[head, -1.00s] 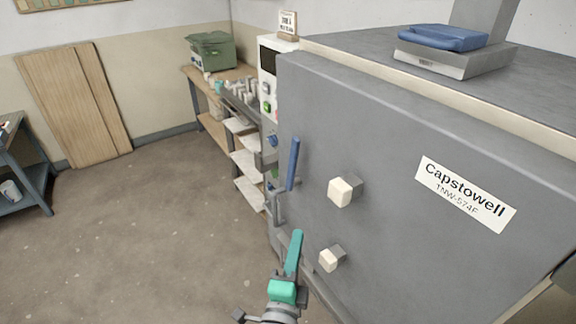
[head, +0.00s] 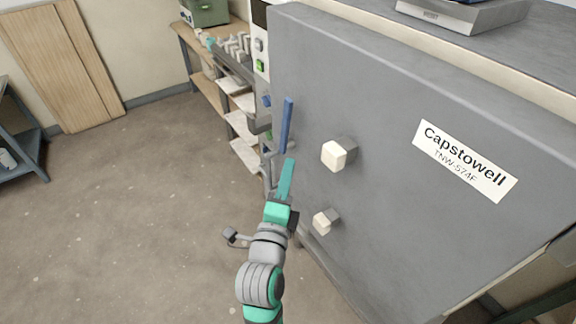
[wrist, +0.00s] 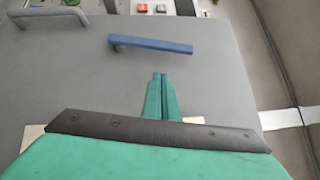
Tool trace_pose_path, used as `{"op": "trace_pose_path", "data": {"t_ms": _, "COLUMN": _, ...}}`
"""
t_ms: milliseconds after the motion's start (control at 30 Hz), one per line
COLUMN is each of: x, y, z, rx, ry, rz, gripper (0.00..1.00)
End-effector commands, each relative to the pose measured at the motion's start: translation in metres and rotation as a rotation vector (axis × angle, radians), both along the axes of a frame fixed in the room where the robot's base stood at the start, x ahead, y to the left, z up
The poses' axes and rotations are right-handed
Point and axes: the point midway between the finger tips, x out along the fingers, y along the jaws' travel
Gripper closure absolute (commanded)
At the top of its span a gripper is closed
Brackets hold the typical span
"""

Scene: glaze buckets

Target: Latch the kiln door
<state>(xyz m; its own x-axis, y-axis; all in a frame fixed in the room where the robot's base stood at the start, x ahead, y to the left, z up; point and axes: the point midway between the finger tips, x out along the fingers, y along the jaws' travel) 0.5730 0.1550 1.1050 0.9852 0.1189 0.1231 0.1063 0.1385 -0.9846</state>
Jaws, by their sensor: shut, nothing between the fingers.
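The grey kiln door (head: 400,110) fills the right half of the head view and carries a label reading Capstowell. A blue bar handle (head: 287,126) stands near upright by the door's left edge. In the wrist view the blue handle (wrist: 152,45) lies across the upper middle. My gripper (head: 289,165) is shut and empty, just below the handle's lower end in the head view. In the wrist view its fingertips (wrist: 160,76) are together, with a small gap in the picture below the handle. I cannot tell whether they touch it.
A control panel with a green button (head: 260,66) is behind the door's left edge. A cluttered bench (head: 215,55) stands beyond. The floor (head: 120,220) to the left is clear.

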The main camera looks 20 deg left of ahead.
Motion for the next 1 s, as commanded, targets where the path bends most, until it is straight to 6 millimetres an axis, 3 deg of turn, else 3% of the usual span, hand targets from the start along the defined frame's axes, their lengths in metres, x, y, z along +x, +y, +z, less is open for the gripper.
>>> {"op": "trace_pose_path", "data": {"t_ms": 467, "x": 0.083, "y": 0.006, "z": 0.011, "rx": 0.0, "ry": -0.001, "rz": -0.007, "gripper": 1.0}}
{"op": "trace_pose_path", "data": {"t_ms": 700, "x": 0.098, "y": 0.032, "z": 0.015, "rx": -0.002, "ry": 0.0, "rz": -0.004, "gripper": 1.0}}
{"op": "trace_pose_path", "data": {"t_ms": 1000, "x": 0.103, "y": 0.038, "z": 0.017, "rx": -0.001, "ry": 0.0, "rz": -0.004, "gripper": 1.0}}
